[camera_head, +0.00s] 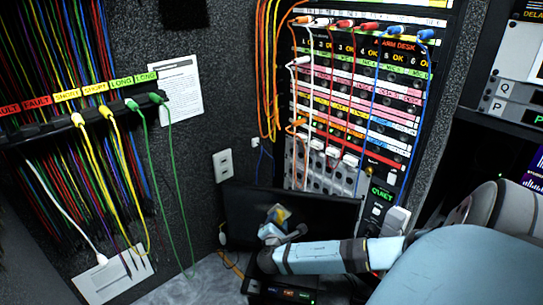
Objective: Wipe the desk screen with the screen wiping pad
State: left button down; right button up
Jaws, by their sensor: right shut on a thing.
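The desk screen (246,207) is a dark, flat panel standing at the bottom centre, below the patch panel. My right arm reaches in from the right, and my right gripper (277,226) is in front of the screen. It is shut on the screen wiping pad (279,213), a small piece with pale, blue and yellow parts. The pad overlaps the screen in this view; I cannot tell whether it touches it. The gripper and forearm hide the screen's lower right part. My left gripper is not in view.
A patch panel (355,95) with coloured cables stands behind the screen. A cable strip (75,120) with yellow and green plugs hangs at left. A black unit (282,290) with small lit labels sits below my gripper. The grey desk surface (195,285) left of it is mostly clear.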

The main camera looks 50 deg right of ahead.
aim_at(269, 213)
jog(key=shift+s+d, duration=0.45)
jog(key=shift+s, duration=0.35)
jog(key=shift+s+d, duration=0.4)
jog(key=shift+s, duration=0.35)
jog(key=shift+s+d, duration=0.45)
jog(key=shift+s, duration=0.35)
jog(key=shift+w+a+b, duration=0.15)
jog(key=shift+w+a, duration=0.3)
jog(key=shift+w, duration=0.4)
jog(key=shift+w+a+b, duration=0.15)
jog(key=shift+w+a, duration=0.3)
jog(key=shift+w, duration=0.4)
jog(key=shift+w+a+b, duration=0.2)
jog(key=shift+w+a, duration=0.15)
jog(key=shift+w, duration=0.35)
jog(key=shift+w+a+b, duration=0.15)
jog(key=shift+w+a, duration=0.25)
jog(key=shift+w, duration=0.35)
jog(key=shift+w+a+b, duration=0.2)
jog(key=shift+w+a, duration=0.15)
jog(key=shift+w, duration=0.35)
jog(key=shift+w+a+b, duration=0.25)
jog(key=shift+w+a, duration=0.25)
jog(key=shift+w, duration=0.35)
jog(key=shift+w+a+b, duration=0.2)
jog(key=shift+w+a, duration=0.25)
jog(key=shift+w, duration=0.35)
jog(key=shift+w+a+b, duration=0.25)
jog(key=shift+w+a, duration=0.25)
jog(key=shift+w, duration=0.35)
